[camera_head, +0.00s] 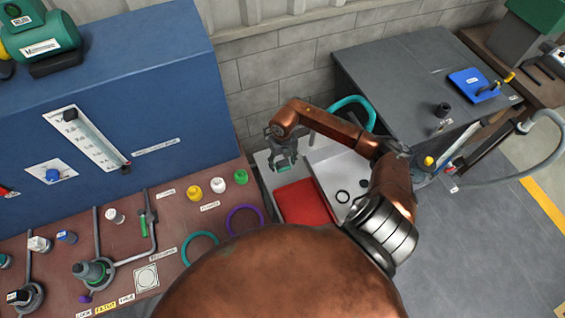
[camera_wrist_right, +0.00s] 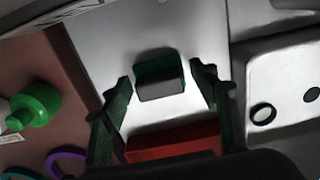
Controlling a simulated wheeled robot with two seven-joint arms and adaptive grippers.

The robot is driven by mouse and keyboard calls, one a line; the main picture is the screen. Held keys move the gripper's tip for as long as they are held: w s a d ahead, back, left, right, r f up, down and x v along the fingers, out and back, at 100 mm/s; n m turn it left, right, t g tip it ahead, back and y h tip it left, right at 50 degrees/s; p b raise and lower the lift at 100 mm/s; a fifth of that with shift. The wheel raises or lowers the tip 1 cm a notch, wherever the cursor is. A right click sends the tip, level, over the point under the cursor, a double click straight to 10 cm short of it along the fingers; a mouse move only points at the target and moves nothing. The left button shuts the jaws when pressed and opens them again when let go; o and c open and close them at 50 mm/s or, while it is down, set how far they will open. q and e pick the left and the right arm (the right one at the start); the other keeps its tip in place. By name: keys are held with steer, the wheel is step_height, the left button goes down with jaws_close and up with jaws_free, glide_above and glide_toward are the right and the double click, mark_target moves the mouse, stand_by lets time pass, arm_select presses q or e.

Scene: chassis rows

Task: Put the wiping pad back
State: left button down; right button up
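A small green and grey block (camera_wrist_right: 160,80), which looks like the wiping pad, lies on a pale surface in the right wrist view. It shows as a small green patch (camera_head: 284,168) below my right gripper in the head view. My right gripper (camera_head: 284,158) points down over it. In the right wrist view its two fingers (camera_wrist_right: 163,82) are spread, one on each side of the block, with a gap on both sides. A flat red piece (camera_head: 303,202) lies just nearer, and its edge (camera_wrist_right: 172,142) shows between the fingers. My left gripper is not in view.
A white tray (camera_head: 350,170) with dark rings lies right of the red piece. A brown bench (camera_head: 185,255) at left carries colored caps, rings (camera_head: 245,218) and stands. A blue cabinet (camera_head: 120,90) rises behind it. A teal hose (camera_head: 358,102) arches behind my right arm.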

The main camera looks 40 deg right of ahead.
mark_target(283, 162)
steer(key=shift+o, duration=0.3)
steer(key=shift+r, duration=0.1)
step_height(283, 162, up, 12)
stand_by(0.4)
steer(key=shift+a, duration=0.1)
stand_by(0.4)
